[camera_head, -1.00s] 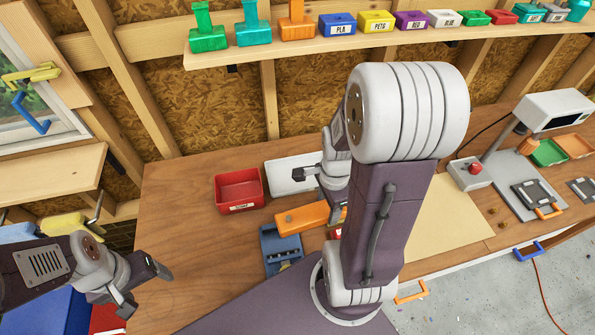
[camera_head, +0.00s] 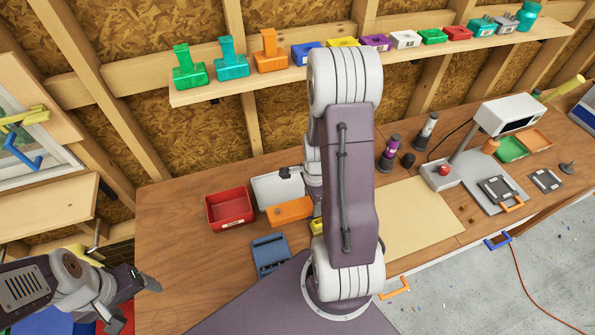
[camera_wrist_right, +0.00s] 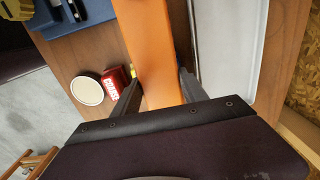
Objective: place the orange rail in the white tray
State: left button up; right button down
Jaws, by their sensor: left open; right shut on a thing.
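The orange rail (camera_head: 289,211) shows in the head view just in front of the white tray (camera_head: 263,189), covering part of its near edge. My arm hides the rail's right end. In the right wrist view, the rail (camera_wrist_right: 150,45) runs between the dark fingers of my right gripper (camera_wrist_right: 160,92), which is shut on it. The white tray (camera_wrist_right: 228,50) lies beside the rail there, to its right, with a strip of wood between. How high the rail is held is hard to tell. My left gripper (camera_head: 140,285) is open and empty at the left, away from the rail.
A red bin (camera_head: 229,224) stands left of the tray, and a blue holder (camera_head: 270,256) lies nearer. A red can (camera_wrist_right: 114,80) is close to the gripper in the wrist view. A shelf (camera_head: 350,62) crosses above the bench. Bare wood (camera_head: 175,225) lies at the left.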

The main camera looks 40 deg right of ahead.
send_over(297, 184)
jog(key=f, duration=0.1)
jog(key=b, duration=0.1)
jog(key=f+b, duration=0.1)
jog(key=shift+s+f, duration=0.25)
jog(key=shift+f, duration=0.1)
notch_tip(297, 184, down, 5)
jog(key=b, duration=0.4)
jog(key=shift+a+r, duration=0.1)
jog(key=shift+w, duration=0.15)
jog(key=shift+r, duration=0.1)
jog(key=c, duration=0.6)
grip_release()
